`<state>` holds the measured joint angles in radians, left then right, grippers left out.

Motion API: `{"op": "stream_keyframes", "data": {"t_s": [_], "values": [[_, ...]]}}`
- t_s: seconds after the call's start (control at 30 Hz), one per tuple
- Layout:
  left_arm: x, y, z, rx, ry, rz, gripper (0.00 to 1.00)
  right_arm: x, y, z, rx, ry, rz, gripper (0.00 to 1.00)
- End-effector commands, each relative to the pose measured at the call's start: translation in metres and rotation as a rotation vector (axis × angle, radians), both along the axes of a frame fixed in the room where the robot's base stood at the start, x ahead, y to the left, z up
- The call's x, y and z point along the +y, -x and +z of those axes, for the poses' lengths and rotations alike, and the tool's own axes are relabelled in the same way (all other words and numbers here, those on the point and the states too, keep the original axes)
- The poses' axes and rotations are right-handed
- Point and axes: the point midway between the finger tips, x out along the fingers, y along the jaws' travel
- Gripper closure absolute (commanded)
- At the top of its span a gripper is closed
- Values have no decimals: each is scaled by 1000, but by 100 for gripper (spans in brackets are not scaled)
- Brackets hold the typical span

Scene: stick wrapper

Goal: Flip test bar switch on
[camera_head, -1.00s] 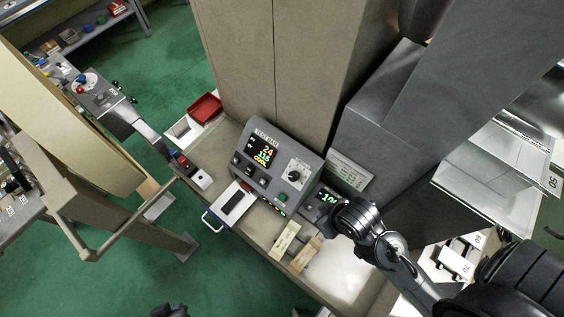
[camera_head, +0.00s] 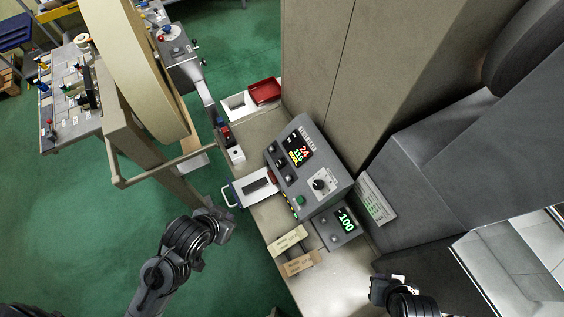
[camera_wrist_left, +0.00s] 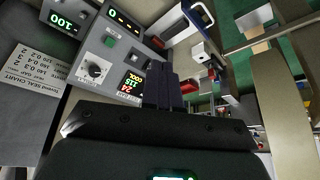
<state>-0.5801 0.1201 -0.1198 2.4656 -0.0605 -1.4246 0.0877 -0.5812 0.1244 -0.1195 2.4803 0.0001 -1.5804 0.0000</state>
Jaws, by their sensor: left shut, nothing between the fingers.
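A grey control box (camera_head: 310,165) stands on the bench in the head view. It has a lit display, a round knob (camera_head: 320,185), a green button (camera_head: 300,200) and several dark rocker switches (camera_head: 279,162) along its left side. I cannot read which one is the test bar switch, nor its position. The box also shows upside down in the left wrist view (camera_wrist_left: 108,65). My left gripper (camera_head: 224,222) is shut and empty, left of the box and apart from it; its dark fingers show in the wrist view (camera_wrist_left: 165,90). My right gripper (camera_head: 382,289) is at the lower right, its jaws unclear.
A smaller box showing 100 (camera_head: 342,225) stands beside the control box. A red tray (camera_head: 264,91) is behind. A metal rail (camera_head: 150,177) runs at left.

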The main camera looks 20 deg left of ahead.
Motion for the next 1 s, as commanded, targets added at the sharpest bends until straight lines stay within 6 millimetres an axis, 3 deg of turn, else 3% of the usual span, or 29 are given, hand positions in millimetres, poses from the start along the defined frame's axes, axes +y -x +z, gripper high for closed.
{"op": "stream_keyframes", "data": {"t_s": [0.27,0.47,0.57,0.7,0.77,0.9,1.0], "values": [[-25,-29,-33,-156,54,-109,100,0,-1,-2,-2,-1,0,100],[-46,-61,-87,-295,164,-303,100,1,-1,-19,-3,-3,-1,100],[-47,-78,-116,-343,250,-414,100,1,-1,-33,-2,-4,-2,100],[-24,-106,-145,-371,353,-541,100,2,-1,-55,-2,-7,-3,100],[-9,-120,-149,-376,364,-574,100,2,-1,-63,-1,-7,-4,100],[27,-155,-148,-392,318,-601,100,2,-1,-76,-1,-8,-5,100],[42,-178,-135,-427,280,-603,100,2,-1,-82,-1,-9,-4,100]]}}
